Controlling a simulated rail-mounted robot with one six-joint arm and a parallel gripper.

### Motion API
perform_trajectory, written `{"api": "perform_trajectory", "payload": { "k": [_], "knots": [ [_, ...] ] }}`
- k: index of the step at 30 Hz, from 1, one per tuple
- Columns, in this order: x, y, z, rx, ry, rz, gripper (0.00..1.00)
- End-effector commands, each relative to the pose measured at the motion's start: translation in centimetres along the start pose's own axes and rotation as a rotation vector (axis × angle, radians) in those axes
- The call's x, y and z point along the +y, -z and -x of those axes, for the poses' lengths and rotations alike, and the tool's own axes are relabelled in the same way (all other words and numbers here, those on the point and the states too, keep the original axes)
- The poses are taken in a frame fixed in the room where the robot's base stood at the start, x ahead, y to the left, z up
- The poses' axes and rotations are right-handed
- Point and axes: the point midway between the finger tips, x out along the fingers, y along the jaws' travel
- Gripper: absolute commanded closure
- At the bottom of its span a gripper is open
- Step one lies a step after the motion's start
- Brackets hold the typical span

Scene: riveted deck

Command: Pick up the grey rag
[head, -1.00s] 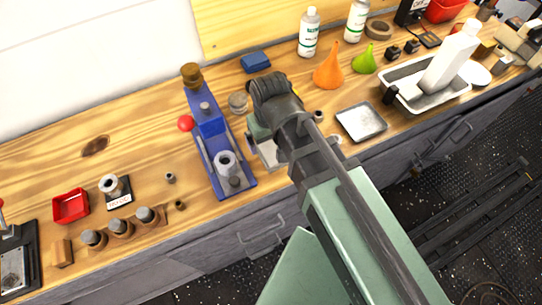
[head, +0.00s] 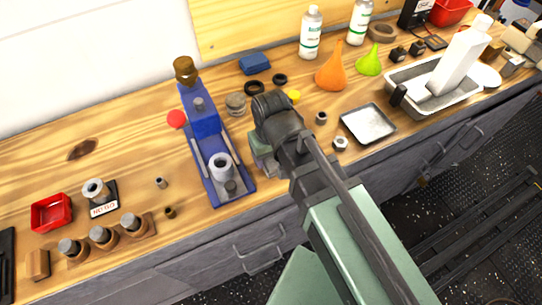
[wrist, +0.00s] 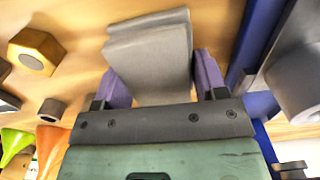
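The grey rag (wrist: 150,50) is a folded, layered pad in the wrist view, over the wooden bench. My gripper (wrist: 160,80) has its two purple fingers on either side of the rag, the right finger close against its edge. I cannot tell whether the fingers press on it or whether it is lifted. In the head view, my gripper is mostly hidden behind my wrist and forearm, beside the blue press. The rag is largely hidden there too.
The blue press (head: 205,125) stands close on the left. A hex nut (head: 340,143), a small metal tray (head: 366,125) and an orange funnel (head: 331,72) lie to the right. Black rings (head: 255,88) lie behind.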

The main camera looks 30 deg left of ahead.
Motion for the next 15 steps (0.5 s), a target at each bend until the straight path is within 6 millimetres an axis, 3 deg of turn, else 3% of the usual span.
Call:
{"api": "perform_trajectory", "payload": {
  "k": [1, 4, 15],
  "knots": [
    [0.00, 0.00, 0.00, 0.000, 0.000, 0.000, 0.43],
    [0.00, 0.00, 0.00, 0.000, 0.000, 0.000, 0.58],
    [0.00, 0.00, 0.78, 0.000, 0.000, 0.000, 0.58]
  ]
}}
